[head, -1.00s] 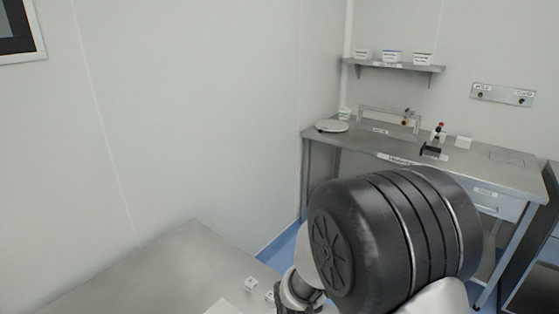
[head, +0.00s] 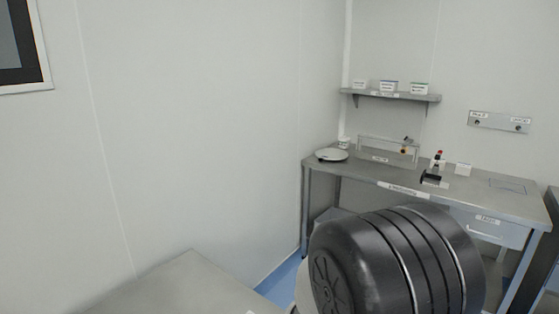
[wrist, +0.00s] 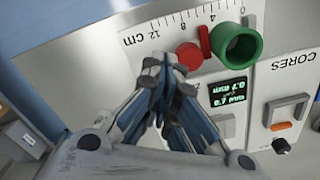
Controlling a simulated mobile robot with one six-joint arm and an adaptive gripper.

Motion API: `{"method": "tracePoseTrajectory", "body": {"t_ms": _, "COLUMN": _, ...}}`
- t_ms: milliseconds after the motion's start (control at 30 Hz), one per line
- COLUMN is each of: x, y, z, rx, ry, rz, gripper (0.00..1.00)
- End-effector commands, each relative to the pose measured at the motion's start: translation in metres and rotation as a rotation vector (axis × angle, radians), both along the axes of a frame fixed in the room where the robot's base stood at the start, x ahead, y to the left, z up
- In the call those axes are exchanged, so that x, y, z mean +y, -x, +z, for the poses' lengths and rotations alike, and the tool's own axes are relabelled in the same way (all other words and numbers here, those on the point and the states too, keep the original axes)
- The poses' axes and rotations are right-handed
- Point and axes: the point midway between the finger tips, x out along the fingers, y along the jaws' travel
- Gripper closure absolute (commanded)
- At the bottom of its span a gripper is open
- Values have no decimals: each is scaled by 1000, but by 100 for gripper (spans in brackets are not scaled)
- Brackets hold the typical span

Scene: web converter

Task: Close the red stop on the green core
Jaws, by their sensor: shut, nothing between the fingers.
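The green core (wrist: 238,45) is a hollow ring on the white machine face, at the upper right of the wrist view. The red stop includes a round red knob (wrist: 189,55) and a thin upright red piece (wrist: 204,41) between the knob and the core. The thin piece stands close to the core's left side; whether they touch is unclear. My gripper (wrist: 165,62) is shut and empty, its fingertips just left of the red knob. I cannot tell whether they touch it. The head view does not show my gripper, the core or the stop.
A printed ruler scale (wrist: 180,17) runs above the knob. Below are a green-lit display (wrist: 227,92) and a panel with an orange-marked switch (wrist: 283,126) and a black knob (wrist: 281,145). In the head view, a steel bench (head: 460,199) stands at the right.

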Motion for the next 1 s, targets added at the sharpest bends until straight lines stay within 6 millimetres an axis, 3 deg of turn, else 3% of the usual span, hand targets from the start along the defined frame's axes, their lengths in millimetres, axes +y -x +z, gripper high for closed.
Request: {"method": "tracePoseTrajectory", "body": {"t_ms": 1000, "x": 0, "y": 0, "z": -33, "rx": 0, "ry": 0, "rz": 0, "gripper": 100}}
